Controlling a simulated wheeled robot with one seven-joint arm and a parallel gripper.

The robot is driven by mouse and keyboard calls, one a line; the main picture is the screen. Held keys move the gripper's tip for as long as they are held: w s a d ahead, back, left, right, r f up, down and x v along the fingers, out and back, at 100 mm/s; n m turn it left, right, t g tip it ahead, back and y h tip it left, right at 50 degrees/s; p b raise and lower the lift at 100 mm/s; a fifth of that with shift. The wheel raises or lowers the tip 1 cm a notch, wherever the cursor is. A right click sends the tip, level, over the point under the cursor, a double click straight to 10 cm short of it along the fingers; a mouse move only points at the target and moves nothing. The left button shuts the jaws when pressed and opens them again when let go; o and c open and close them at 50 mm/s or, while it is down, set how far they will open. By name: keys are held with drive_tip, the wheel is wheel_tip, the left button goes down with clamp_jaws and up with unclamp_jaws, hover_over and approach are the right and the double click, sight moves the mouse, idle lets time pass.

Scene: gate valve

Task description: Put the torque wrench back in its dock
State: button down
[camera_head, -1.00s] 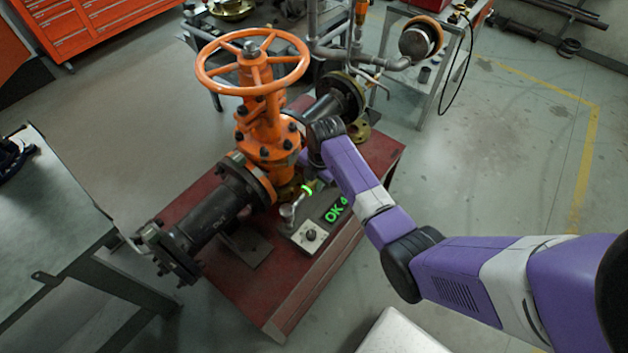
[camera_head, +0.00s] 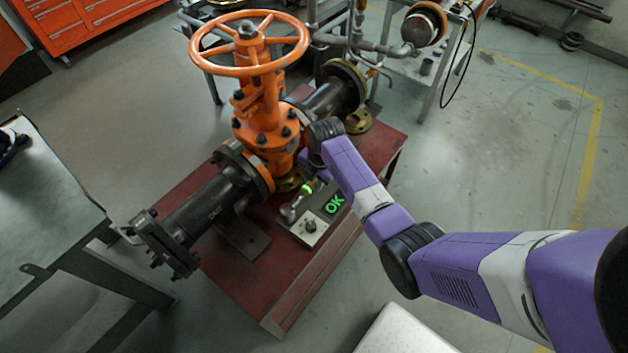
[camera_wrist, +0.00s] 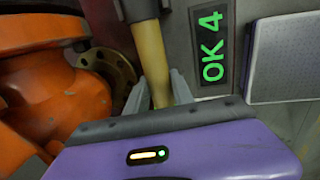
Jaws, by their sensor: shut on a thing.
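My gripper (camera_wrist: 158,92) is shut on the yellow handle of the torque wrench (camera_wrist: 150,50). A dark collar tops the handle in the wrist view. In the head view, my wrist hides most of the gripper and handle. The wrench's silver end (camera_head: 290,212) and lit green ring (camera_head: 307,188) show below my wrist, close to a grey plate with a round black-centred fitting (camera_head: 310,227). I cannot tell whether the wrench touches the plate, or which part is the dock. A display (camera_wrist: 212,45) reads "OK 4" in green; it also shows in the head view (camera_head: 334,205).
The orange gate valve (camera_head: 262,110) with its handwheel and black pipe (camera_head: 215,208) stands close left of my gripper. They sit on a red base (camera_head: 275,285). A grey bench (camera_head: 45,200) is at left.

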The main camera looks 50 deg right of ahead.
drive_tip(key=shift+w+r, duration=0.1)
drive_tip(key=c, duration=1.1)
unclamp_jaws()
drive_tip(key=shift+c, duration=0.2)
drive_tip(key=shift+o, duration=0.6)
drive_tip(key=shift+s+r, duration=0.25)
drive_tip(key=shift+r, duration=1)
drive_tip(key=shift+s+r, duration=0.2)
drive_tip(key=shift+r, duration=1.1)
drive_tip(key=shift+s+r, duration=0.25)
drive_tip(key=shift+r, duration=1)
